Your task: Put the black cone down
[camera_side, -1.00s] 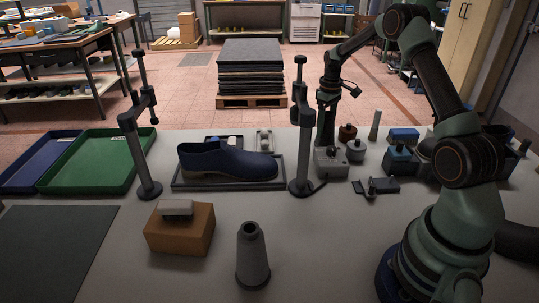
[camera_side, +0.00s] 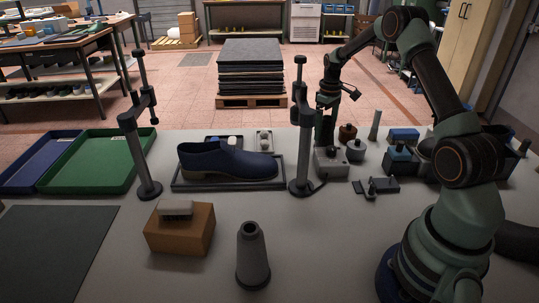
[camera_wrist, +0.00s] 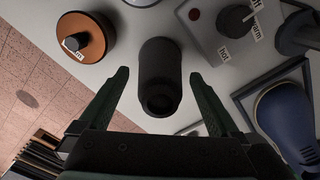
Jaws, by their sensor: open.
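The black cone (camera_wrist: 160,58) shows in the wrist view between the two fingers of my gripper (camera_wrist: 159,77). It stands on the pale bench top, its open end facing the camera. A gap shows between the cone and each finger, so my gripper is open around it and not holding it. In the side view my gripper (camera_side: 325,118) points down behind the grey control box, and I cannot make out the black cone there.
The control box (camera_side: 331,161) and brown knobbed pot (camera_wrist: 87,37) are close by. A post stand (camera_side: 302,140) and the blue shoe (camera_side: 228,162) are left of my gripper. A grey cone (camera_side: 252,255) and orange block (camera_side: 180,231) stand in front, with clear bench between them.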

